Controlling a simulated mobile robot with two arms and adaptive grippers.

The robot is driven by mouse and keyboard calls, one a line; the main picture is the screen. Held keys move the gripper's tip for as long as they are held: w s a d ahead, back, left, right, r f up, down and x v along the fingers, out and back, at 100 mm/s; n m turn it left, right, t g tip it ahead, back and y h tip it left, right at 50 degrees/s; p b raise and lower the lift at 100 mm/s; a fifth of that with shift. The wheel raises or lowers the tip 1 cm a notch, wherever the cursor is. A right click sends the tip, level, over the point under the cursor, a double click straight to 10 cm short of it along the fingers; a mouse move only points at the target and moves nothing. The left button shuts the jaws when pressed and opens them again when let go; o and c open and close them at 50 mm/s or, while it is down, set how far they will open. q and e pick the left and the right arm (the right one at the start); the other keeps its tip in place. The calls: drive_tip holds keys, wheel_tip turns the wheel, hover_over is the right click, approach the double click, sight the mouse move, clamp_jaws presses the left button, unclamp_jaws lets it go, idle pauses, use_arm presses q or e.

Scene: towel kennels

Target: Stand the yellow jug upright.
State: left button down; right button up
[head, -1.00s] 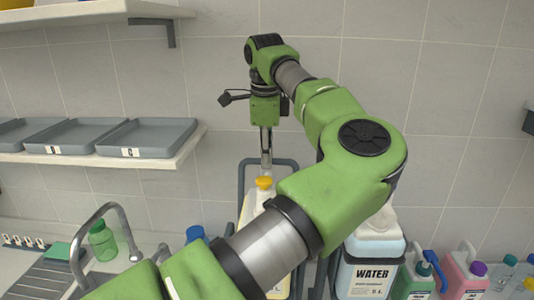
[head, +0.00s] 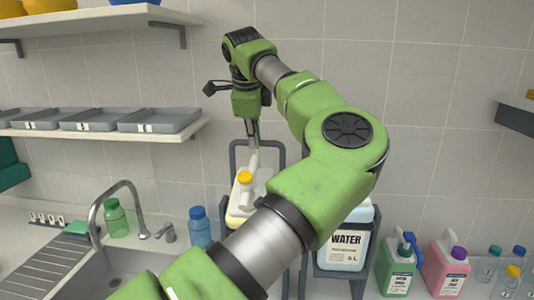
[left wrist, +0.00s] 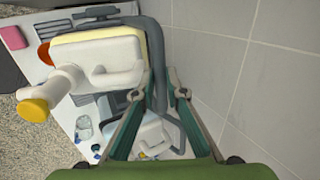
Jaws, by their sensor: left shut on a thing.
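The yellow jug (head: 237,211) is pale yellow with a white upper part and a yellow cap; it is at the grey frame (head: 233,152) left of the water container (head: 346,243). My arm hides part of it. It seems to lean with its cap toward me, but how far I cannot tell. In the left wrist view the jug (left wrist: 105,58) is at upper left, its cap at far left. My left gripper (head: 253,143) points down above the jug's handle side. My right gripper is not in view.
A sink with a tap (head: 97,215), a green bottle (head: 116,219) and a blue bottle (head: 200,228) are at left. Green (head: 397,272) and pink (head: 449,272) jugs stand at right. A shelf with grey trays (head: 160,121) is on the tiled wall.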

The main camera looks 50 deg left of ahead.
use_arm(q)
drive_tip(key=shift+s+d+r, duration=0.15)
drive_tip(key=shift+s+d, duration=0.5)
drive_tip(key=shift+d, duration=0.05)
drive_tip(key=shift+w+a+f, duration=0.2)
drive_tip(key=shift+a, duration=0.1)
drive_tip(key=shift+w+f, duration=0.1)
drive_tip(key=c, duration=2.3)
unclamp_jaws()
drive_tip(key=shift+c, duration=0.2)
drive_tip(key=v, duration=1.2)
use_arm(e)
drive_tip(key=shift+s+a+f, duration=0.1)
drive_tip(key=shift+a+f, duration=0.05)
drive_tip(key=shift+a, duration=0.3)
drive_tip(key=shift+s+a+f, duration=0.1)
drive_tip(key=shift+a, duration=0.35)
use_arm(q)
drive_tip(key=shift+a, duration=0.1)
